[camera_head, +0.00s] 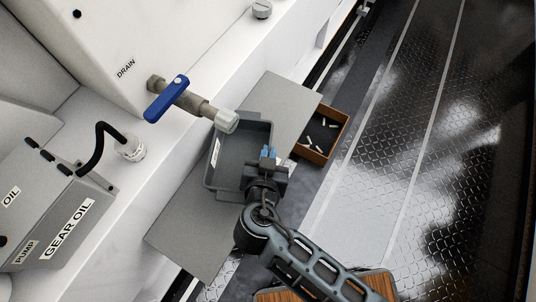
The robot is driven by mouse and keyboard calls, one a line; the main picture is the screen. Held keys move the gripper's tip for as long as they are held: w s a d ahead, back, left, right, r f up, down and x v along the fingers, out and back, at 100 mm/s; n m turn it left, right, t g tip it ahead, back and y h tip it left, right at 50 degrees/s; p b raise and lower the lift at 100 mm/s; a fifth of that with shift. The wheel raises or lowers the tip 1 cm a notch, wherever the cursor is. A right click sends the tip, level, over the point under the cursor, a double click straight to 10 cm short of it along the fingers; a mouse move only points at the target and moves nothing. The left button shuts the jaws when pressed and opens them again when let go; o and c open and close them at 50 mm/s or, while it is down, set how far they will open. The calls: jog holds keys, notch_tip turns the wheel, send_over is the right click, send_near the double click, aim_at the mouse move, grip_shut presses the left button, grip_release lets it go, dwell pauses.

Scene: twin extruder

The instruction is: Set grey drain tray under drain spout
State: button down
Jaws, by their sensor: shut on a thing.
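The grey drain tray (233,170) is a rectangular open tray with a white label on its inner left wall. It is over the grey shelf plate, below and to the right of the drain spout (226,121). The spout's pale end overlaps the tray's upper left corner in the picture. My gripper (268,160) is at the tray's right wall and is shut on it. Whether the tray rests on the plate or hangs just above it, I cannot tell. The drain valve's blue handle (167,99) sits on the pipe beside the DRAIN label.
The grey shelf plate (185,228) runs diagonally beneath the tray. A brown wooden box (334,150) with small pale pieces stands right of the plate. A GEAR OIL pump unit (65,215) with a black hose is at left. The tread-plate floor (400,150) at right is open.

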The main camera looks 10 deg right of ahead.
jog(key=shift+f, duration=0.55)
jog(key=shift+f, duration=0.1)
jog(key=shift+f, duration=0.1)
jog(key=c, duration=1.2)
grip_release()
jog(key=shift+c, duration=0.2)
jog(key=shift+s+r, duration=0.15)
jog(key=shift+r, duration=0.1)
jog(key=v, duration=1.1)
jog(key=shift+s, duration=0.3)
jog(key=shift+a+r, duration=0.1)
